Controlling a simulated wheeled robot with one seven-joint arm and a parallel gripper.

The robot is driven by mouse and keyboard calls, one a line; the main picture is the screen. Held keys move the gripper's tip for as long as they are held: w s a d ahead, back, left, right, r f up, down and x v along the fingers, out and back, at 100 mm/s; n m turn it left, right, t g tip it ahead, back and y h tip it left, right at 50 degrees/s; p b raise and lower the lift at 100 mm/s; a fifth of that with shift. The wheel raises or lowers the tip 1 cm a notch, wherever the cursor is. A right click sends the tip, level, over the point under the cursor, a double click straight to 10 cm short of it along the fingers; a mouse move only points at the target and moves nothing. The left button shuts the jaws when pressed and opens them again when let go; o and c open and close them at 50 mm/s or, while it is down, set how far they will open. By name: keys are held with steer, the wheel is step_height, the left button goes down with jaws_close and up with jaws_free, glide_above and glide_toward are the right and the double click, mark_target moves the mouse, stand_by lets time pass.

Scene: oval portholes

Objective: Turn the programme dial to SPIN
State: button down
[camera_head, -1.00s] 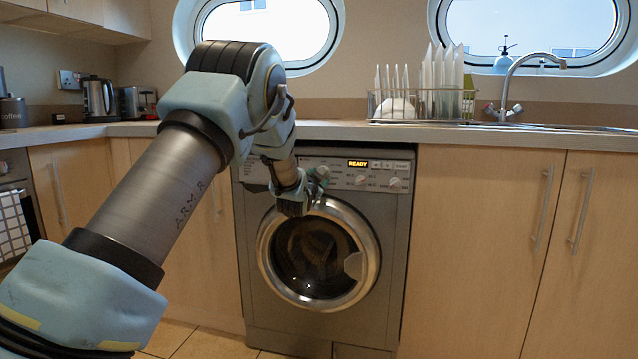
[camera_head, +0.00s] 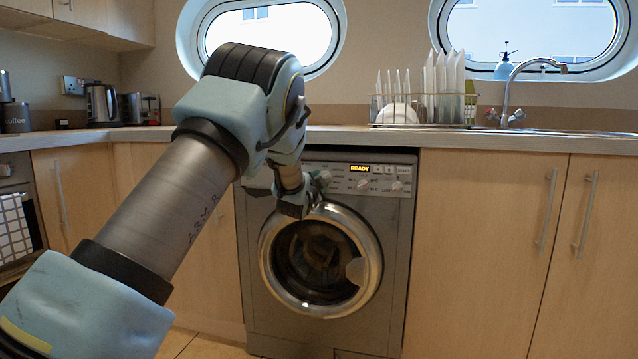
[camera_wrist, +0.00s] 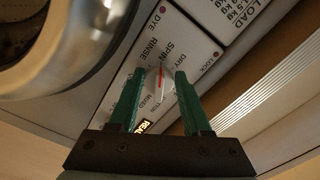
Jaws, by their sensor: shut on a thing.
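The programme dial (camera_wrist: 160,84) is a pale knob with a red pointer line, on the washing machine's light panel. In the wrist view its red line points toward the printed word SPIN (camera_wrist: 169,50), with RINSE to one side and DRY to the other; I cannot tell whether it lines up exactly. My gripper (camera_wrist: 161,74) has its two green fingers on either side of the dial, shut on it. In the head view my gripper (camera_head: 321,177) is at the upper panel of the washing machine (camera_head: 392,250), hiding the dial there.
The round door (camera_head: 371,230) is closed below the panel, close under my gripper.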

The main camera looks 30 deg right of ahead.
steer(key=shift+c, duration=1.8)
jaws_free()
steer(key=v, duration=1)
steer(key=shift+s+a+p, duration=0.3)
steer(key=shift+p, duration=0.15)
